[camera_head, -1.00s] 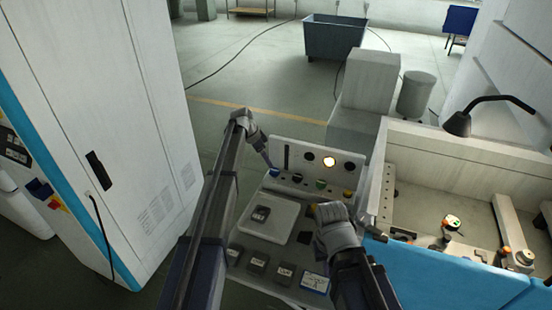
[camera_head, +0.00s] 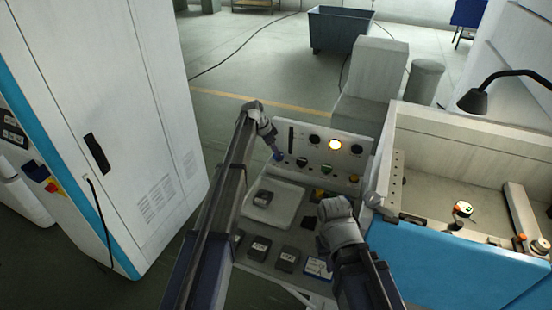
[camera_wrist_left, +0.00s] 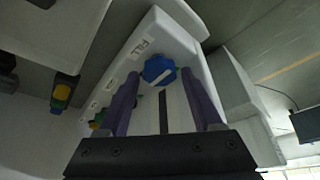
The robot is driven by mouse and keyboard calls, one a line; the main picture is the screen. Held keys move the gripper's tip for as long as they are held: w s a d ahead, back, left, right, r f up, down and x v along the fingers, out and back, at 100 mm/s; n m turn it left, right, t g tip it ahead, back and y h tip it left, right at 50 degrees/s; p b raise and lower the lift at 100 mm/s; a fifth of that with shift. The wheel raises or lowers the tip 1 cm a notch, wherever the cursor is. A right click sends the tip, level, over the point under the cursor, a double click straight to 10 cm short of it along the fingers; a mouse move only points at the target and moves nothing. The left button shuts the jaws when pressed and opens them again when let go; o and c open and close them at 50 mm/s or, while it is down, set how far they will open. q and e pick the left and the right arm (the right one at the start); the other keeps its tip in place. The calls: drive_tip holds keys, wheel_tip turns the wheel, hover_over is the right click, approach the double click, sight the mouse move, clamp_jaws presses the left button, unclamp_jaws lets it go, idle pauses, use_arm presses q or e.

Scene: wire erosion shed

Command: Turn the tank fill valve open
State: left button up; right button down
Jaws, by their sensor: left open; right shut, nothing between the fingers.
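The blue fill valve knob (camera_wrist_left: 158,70), with a white bar across its face, sits on the pale panel under the label FILL in the left wrist view. My left gripper (camera_wrist_left: 160,77) is open, its two purple fingers on either side of the knob in that view. I cannot tell whether they touch it. In the head view my left gripper (camera_head: 277,153) is at the left end of the console's row of knobs and largely hides the blue knob. My right gripper (camera_head: 323,243) is over the right part of the console, shut and empty; its fingertips are hard to make out.
A machine tank with a blue front (camera_head: 440,265) stands right, a white cabinet (camera_head: 130,120) left. A black lamp (camera_head: 474,100) overhangs the tank.

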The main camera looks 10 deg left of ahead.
use_arm(q)
drive_tip(key=shift+d+f, duration=0.15)
drive_tip(key=shift+f, duration=0.1)
clamp_jaws()
idle(0.4)
